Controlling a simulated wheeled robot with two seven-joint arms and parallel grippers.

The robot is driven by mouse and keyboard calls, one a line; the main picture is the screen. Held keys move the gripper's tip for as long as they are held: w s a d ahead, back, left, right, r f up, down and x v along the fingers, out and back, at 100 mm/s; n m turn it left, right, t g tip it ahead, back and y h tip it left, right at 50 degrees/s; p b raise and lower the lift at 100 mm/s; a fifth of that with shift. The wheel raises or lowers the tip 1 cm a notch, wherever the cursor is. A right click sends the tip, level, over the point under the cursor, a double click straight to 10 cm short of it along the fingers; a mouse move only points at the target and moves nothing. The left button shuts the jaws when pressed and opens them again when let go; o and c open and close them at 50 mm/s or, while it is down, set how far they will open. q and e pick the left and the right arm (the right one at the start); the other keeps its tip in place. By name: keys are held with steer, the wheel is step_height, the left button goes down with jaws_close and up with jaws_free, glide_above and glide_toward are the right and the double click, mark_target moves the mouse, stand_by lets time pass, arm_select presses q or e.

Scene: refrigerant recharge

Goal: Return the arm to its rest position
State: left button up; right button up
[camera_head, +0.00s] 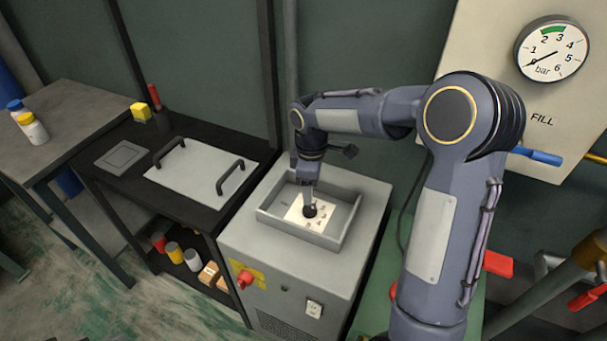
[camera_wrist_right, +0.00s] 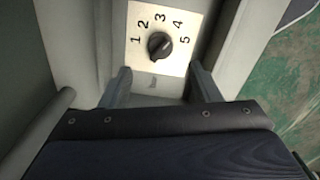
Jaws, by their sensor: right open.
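My right arm (camera_head: 437,220) reaches from the lower right over a grey cabinet (camera_head: 370,225). My right gripper (camera_head: 308,195) points down into the shallow walled tray (camera_head: 335,240) on top of the cabinet. In the right wrist view the gripper (camera_wrist_right: 160,78) is open, its two fingers apart with nothing between them. A black knob (camera_wrist_right: 160,45) on a white dial plate (camera_wrist_right: 142,62) numbered 1 to 5 lies just beyond the fingertips. In the head view the knob (camera_head: 310,211) is right below the gripper; contact is not visible. My left gripper is not in view.
A gauge (camera_head: 552,49) on the FILL panel (camera_head: 470,45) reads near 0 bar. A dark bench (camera_head: 195,210) with a handled white plate (camera_head: 190,175) stands left of the cabinet. Pipes and red-handled valves (camera_head: 588,296) crowd the right. Bottles (camera_head: 33,128) stand at far left.

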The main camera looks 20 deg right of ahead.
steer(key=shift+s+d+r, duration=0.1)
steer(key=shift+s+r, duration=0.1)
steer(key=shift+r, duration=0.05)
steer(key=s+a+r+m+t+y, duration=0.1)
steer(key=s+r+m+t, duration=0.1)
steer(key=s, duration=0.6)
steer(key=s+a+r+m+t+y+p, duration=0.1)
steer(key=s+r+m, duration=0.3)
steer(key=s+m, duration=0.2)
steer(key=s+a+r+m+t+y, duration=0.1)
steer(key=s+m, duration=0.4)
steer(key=s, duration=0.6)
step_height(320, 180, up, 2)
steer(key=shift+r+t+y+p, duration=0.1)
steer(key=shift+t+y+p, duration=0.3)
steer(key=shift+t, duration=0.4)
